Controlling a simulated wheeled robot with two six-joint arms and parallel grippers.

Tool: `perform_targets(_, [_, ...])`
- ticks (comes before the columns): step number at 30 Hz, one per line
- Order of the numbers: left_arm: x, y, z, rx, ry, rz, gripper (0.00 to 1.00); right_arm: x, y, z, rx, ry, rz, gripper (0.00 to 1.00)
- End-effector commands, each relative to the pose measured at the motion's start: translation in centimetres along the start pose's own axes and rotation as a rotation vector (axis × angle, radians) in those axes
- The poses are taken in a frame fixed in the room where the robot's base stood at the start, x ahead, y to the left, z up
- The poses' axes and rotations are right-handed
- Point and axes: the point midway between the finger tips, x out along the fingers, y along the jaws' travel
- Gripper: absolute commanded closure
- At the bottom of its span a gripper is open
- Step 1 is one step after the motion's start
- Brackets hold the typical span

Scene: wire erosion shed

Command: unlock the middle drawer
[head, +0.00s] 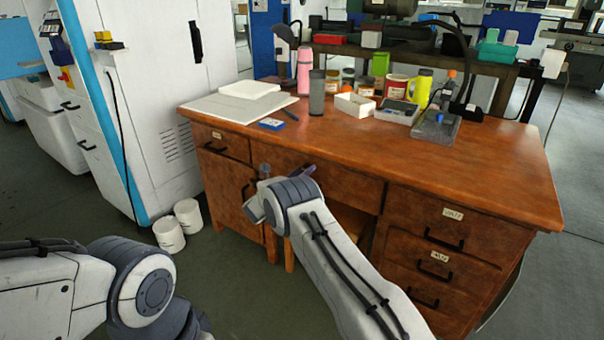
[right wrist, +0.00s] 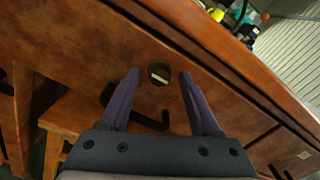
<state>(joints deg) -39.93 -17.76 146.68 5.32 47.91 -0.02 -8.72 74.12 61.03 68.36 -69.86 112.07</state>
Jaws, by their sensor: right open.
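The middle drawer (head: 350,186) is shut in the wooden desk's front, partly hidden by my right arm. In the right wrist view its brown front (right wrist: 95,52) carries a dark round lock (right wrist: 160,74) with a pale upright-looking bar across its centre. A dark bar handle (right wrist: 150,121) shows just below the lock, partly behind my gripper. My right gripper (right wrist: 160,73) is open, its two fingers either side of the lock in the picture. I cannot tell whether they touch it. My left arm shows at the lower left of the head view; its gripper is out of frame.
A drawer stack (head: 440,240) is at right, a cupboard door (head: 225,190) at left. A stool is partly seen below. White pots (head: 188,215) stand on the floor.

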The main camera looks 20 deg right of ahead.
Motion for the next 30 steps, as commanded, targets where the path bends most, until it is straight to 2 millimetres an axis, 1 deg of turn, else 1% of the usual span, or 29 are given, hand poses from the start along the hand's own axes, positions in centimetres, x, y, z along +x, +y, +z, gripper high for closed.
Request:
perform_targets(4, [0.0,0.0,0.0,0.0,0.0,0.0,0.5,0.0,0.0,0.0,0.0,0.0,0.0,0.37])
perform_targets(5, [0.0,0.0,0.0,0.0,0.0,0.0,0.5,0.0,0.0,0.0,0.0,0.0,0.0,0.44])
perform_targets(6, [0.0,0.0,0.0,0.0,0.0,0.0,0.5,0.0,0.0,0.0,0.0,0.0,0.0,0.6])
perform_targets(8, [0.0,0.0,0.0,0.0,0.0,0.0,0.5,0.0,0.0,0.0,0.0,0.0,0.0,0.83])
perform_targets(9, [0.0,0.0,0.0,0.0,0.0,0.0,0.5,0.0,0.0,0.0,0.0,0.0,0.0,0.98])
perform_targets(10, [0.0,0.0,0.0,0.0,0.0,0.0,0.5,-0.1,0.0,0.0,0.0,0.0,0.0,1.0])
perform_targets(20, [0.2,0.0,0.0,0.0,0.0,0.0,0.5,-0.1,0.0,0.0,-0.032,0.0,0.0,1.0])
perform_targets(26, [0.7,-0.1,0.0,0.0,0.0,0.0,0.5,-0.1,0.1,-0.1,-0.131,0.0,0.0,1.0])
perform_targets(30, [1.2,-0.1,0.1,0.0,0.0,0.0,0.5,-0.1,0.1,-0.1,-0.243,0.0,0.0,1.0])
